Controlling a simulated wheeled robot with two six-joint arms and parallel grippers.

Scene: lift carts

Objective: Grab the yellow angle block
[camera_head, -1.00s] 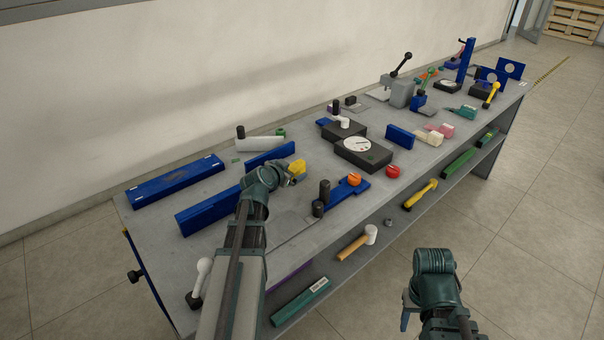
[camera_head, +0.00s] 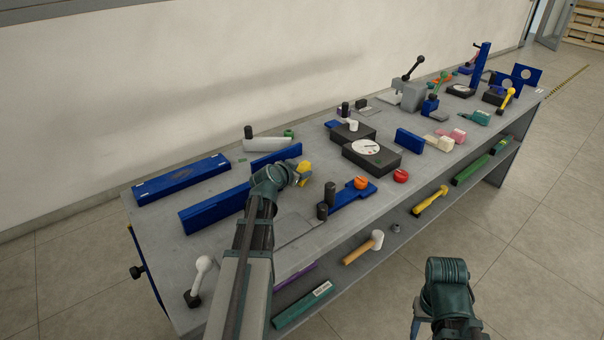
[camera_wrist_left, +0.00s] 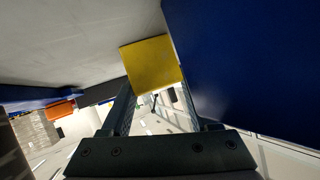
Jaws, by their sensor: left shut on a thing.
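The yellow angle block (camera_head: 304,169) shows at the tip of my left gripper (camera_head: 298,174) in the head view, above the grey bench. In the left wrist view the yellow angle block (camera_wrist_left: 151,64) sits between the two fingertips of my left gripper (camera_wrist_left: 153,88), which is shut on it. A large blue block face stands close on the right of the fingers in that view. My right gripper (camera_head: 418,322) hangs in front of the bench, clear of it; its fingers are mostly hidden behind the arm.
The grey bench (camera_head: 228,177) holds blue bars (camera_head: 215,210), a black dial box (camera_head: 372,158), an orange knob (camera_head: 361,183) and a red knob (camera_head: 401,176). Dark cylinders (camera_head: 323,209) stand just right of my left gripper. A lower shelf holds a hammer (camera_head: 362,248).

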